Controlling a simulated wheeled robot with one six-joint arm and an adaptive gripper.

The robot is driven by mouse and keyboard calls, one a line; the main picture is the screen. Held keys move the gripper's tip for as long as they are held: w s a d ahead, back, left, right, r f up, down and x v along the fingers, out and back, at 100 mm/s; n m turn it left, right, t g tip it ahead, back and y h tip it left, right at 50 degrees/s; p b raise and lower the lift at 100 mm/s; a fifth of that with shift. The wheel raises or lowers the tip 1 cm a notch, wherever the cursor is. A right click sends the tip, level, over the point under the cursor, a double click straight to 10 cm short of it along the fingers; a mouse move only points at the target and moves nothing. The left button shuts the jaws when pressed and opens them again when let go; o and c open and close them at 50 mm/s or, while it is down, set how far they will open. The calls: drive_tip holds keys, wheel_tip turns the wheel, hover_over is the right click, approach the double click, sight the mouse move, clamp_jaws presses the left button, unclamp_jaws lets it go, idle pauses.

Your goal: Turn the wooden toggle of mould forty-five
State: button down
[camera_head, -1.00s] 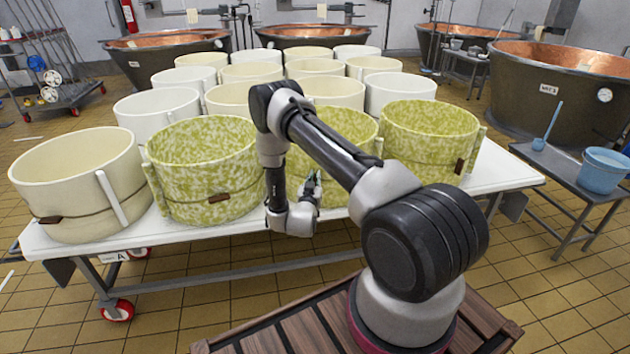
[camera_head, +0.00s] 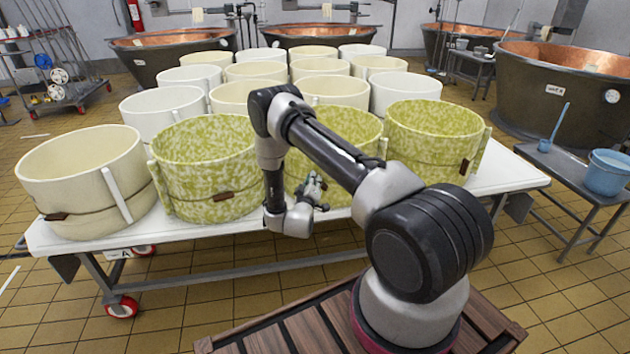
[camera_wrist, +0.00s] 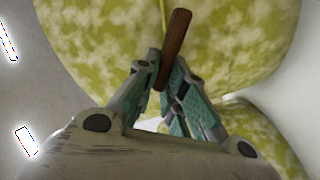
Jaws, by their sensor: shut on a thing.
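A wooden toggle (camera_wrist: 173,45) shows in the wrist view, a dark brown bar tilted a little from upright against a green-mottled mould (camera_wrist: 95,40). My gripper (camera_wrist: 167,75) has its two teal-padded fingers on either side of the toggle's lower end, shut on it. In the head view my gripper (camera_head: 313,188) is at the front of the middle mottled mould (camera_head: 350,135), which my arm partly covers. The toggle there is hidden or too small to make out. No number can be read on the mould.
Mottled moulds stand left (camera_head: 208,165) and right (camera_head: 432,140), with a cream mould (camera_head: 85,165) at far left. Several pale moulds fill the white table (camera_head: 180,234) behind. A side bench (camera_head: 562,163) with a blue bucket (camera_head: 606,172) stands right; tiled floor in front is open.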

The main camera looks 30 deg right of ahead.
drive_tip(key=n, duration=0.2)
drive_tip(key=f+n, duration=0.1)
drive_tip(key=shift+w+a+n, duration=0.1)
drive_tip(key=shift+a+n, duration=0.1)
drive_tip(key=shift+n, duration=0.2)
drive_tip(key=shift+a+f+n, duration=0.1)
drive_tip(key=shift+f+n, duration=0.15)
drive_tip(key=shift+n, duration=0.85)
drive_tip(key=shift+f+n, duration=0.25)
drive_tip(key=shift+n, duration=0.85)
drive_tip(key=c, duration=1.5)
unclamp_jaws()
drive_tip(key=v, duration=1.2)
drive_tip(key=shift+w, duration=0.1)
